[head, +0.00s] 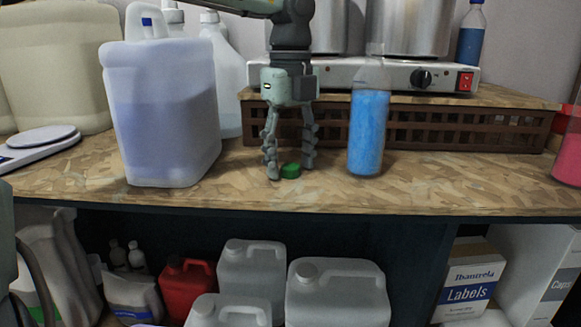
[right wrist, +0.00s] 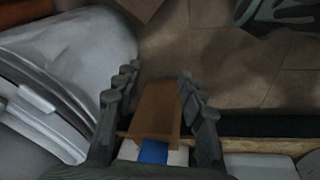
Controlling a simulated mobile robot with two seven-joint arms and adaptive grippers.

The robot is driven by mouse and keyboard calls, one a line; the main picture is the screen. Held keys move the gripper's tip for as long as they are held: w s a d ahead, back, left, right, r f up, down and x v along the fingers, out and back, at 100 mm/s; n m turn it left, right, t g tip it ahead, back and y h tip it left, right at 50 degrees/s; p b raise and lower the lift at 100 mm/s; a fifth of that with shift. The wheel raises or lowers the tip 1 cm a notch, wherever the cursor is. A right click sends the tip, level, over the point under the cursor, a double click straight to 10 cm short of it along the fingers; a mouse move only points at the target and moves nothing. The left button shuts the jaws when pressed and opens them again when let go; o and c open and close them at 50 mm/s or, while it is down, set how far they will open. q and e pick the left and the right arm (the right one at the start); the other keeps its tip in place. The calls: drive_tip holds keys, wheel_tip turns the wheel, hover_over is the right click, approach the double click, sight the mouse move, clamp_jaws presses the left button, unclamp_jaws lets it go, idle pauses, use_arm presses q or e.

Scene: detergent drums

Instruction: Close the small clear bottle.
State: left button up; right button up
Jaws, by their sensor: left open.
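The clear bottle (head: 367,135) stands upright on the wooden counter and holds blue liquid. Its upper part is clear, with no coloured cap visible on it. A small green cap (head: 291,171) lies on the counter to the left of the bottle. My left gripper (head: 290,172) points straight down over the cap, its open fingers on either side of it. I cannot tell whether a finger touches the cap. My right gripper (right wrist: 156,80) shows only in the right wrist view, open, with nothing between its fingertips, away from the counter.
A large jug (head: 165,115) of pale violet liquid stands left of the left gripper. A hot plate (head: 400,75) with metal pots sits on a raised shelf behind. Canisters (head: 337,292) and a Labels box (head: 469,283) are below the counter. The counter's front is clear.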

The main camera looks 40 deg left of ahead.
sight(285, 167)
idle(0.3)
use_arm(q)
drive_tip(key=c, duration=0.7)
drive_tip(key=shift+c, duration=0.2)
drive_tip(key=shift+r, duration=0.55)
drive_tip(key=r, duration=0.2)
drive_tip(key=s+r, duration=0.1)
drive_tip(key=shift+a+r+b, duration=0.3)
drive_tip(key=shift+b, duration=0.1)
drive_tip(key=s+a+r+b, duration=0.1)
drive_tip(key=s+a+r, duration=0.5)
drive_tip(key=s, duration=0.2)
drive_tip(key=shift+s, duration=0.25)
use_arm(e)
drive_tip(key=r, duration=0.1)
drive_tip(key=w+r, duration=0.1)
drive_tip(key=r, duration=0.2)
drive_tip(key=shift+w+a+r, duration=0.15)
drive_tip(key=shift+w+r, duration=0.1)
drive_tip(key=shift+r, duration=0.15)
use_arm(q)
drive_tip(key=shift+r, duration=0.1)
